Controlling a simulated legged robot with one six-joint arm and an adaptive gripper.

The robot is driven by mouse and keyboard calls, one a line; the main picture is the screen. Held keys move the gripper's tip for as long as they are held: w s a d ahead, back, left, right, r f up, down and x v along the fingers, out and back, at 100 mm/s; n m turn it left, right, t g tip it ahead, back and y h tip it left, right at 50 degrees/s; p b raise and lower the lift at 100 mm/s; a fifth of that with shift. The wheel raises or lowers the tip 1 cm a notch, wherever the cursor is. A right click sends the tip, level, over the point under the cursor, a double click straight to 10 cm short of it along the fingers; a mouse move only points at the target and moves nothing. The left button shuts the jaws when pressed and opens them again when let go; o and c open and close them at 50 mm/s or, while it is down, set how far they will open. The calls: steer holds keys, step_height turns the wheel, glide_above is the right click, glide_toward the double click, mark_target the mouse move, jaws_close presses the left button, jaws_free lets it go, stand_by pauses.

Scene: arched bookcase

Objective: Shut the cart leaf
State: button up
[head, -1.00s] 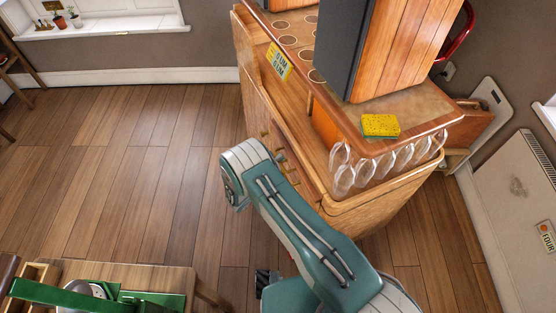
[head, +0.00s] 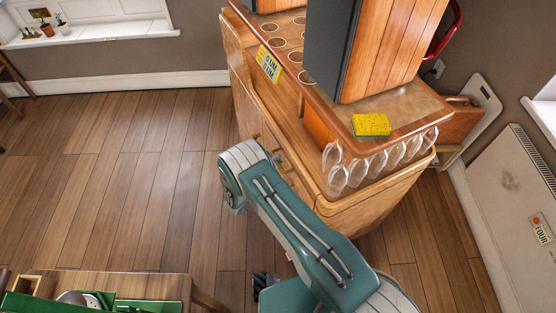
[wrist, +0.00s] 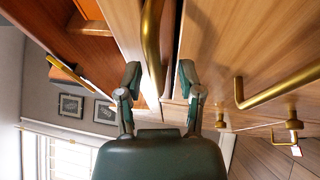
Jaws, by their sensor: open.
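The wooden cart (head: 385,205) stands at the centre right in the head view, with brass handles on its front side, partly hidden by my arm. In the wrist view a wooden panel (wrist: 125,28), which looks like the cart leaf, carries a long brass handle (wrist: 152,50). A dark gap separates it from another wooden panel (wrist: 225,45). My gripper (wrist: 160,78) is open, with one finger to each side of the handle and the gap. I cannot tell whether the fingers touch the wood. The gripper is hidden in the head view.
A yellow sponge (head: 371,125) and a tall wooden box (head: 375,50) stand on the cart top. Several glasses (head: 375,165) hang along its edge. A white radiator (head: 510,205) is at the right. A low table (head: 150,285) is at the lower left. Floor left of the cart is clear.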

steer(key=v, duration=1.1)
steer(key=shift+s+f, duration=0.1)
steer(key=w+d+r+m+g, duration=0.1)
steer(key=d+r+m+g, duration=0.15)
steer(key=r, duration=0.35)
steer(key=d+r+m+g, duration=0.1)
steer(key=d+r+g, duration=0.3)
steer(key=r, duration=0.3)
steer(key=w+d+r+m+g, duration=0.1)
steer(key=d+r+m+g, duration=0.1)
steer(key=d+r+g, duration=0.3)
steer(key=s+d+r+m+g+y, duration=0.1)
steer(key=s+d+r+y, duration=0.2)
steer(key=r, duration=0.4)
steer(key=s+d+r+m+g+y, duration=0.1)
steer(key=s+d+r+g+y, duration=0.15)
steer(key=r, duration=0.35)
steer(key=s+d+r+m+t+y, duration=0.1)
steer(key=s+r+t+y, duration=0.2)
steer(key=s+r, duration=0.3)
steer(key=s+d+r+m+t+y, duration=0.1)
steer(key=s+r+t+y, duration=0.3)
steer(key=s, duration=0.9)
step_height(320, 180, up, 3)
steer(key=shift+s+d+f+y, duration=0.15)
steer(key=shift+d+y, duration=0.15)
steer(key=shift+y, duration=0.75)
